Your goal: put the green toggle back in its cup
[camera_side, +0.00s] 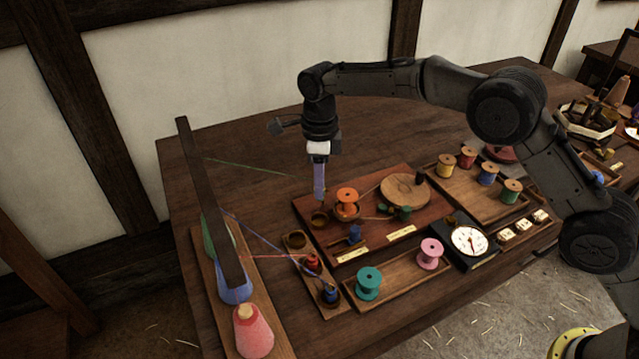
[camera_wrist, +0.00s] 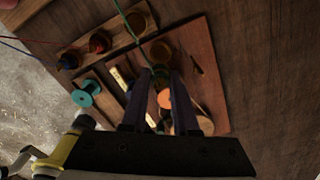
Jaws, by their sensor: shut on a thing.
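My gripper (camera_side: 320,199) points down over the near-left part of the brown board, just above an empty round cup (camera_side: 320,218). It also shows in the wrist view (camera_wrist: 160,74), shut on the green toggle (camera_wrist: 160,70), which is small and mostly hidden between the fingertips. A green thread (camera_wrist: 142,38) runs from the toggle up out of the wrist view. A small tray (camera_side: 318,301) to the left holds three cups: an empty one (camera_side: 297,240), one with a red toggle (camera_side: 312,262) and one with a blue toggle (camera_side: 330,293).
An orange spool (camera_side: 347,200) stands close beside my gripper. A round wooden disc (camera_side: 404,188) lies on the board. Teal (camera_side: 368,282) and pink (camera_side: 431,253) spools stand in front. A dark slanted bar (camera_side: 208,200) rises above coloured cones at left. The table's back left is clear.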

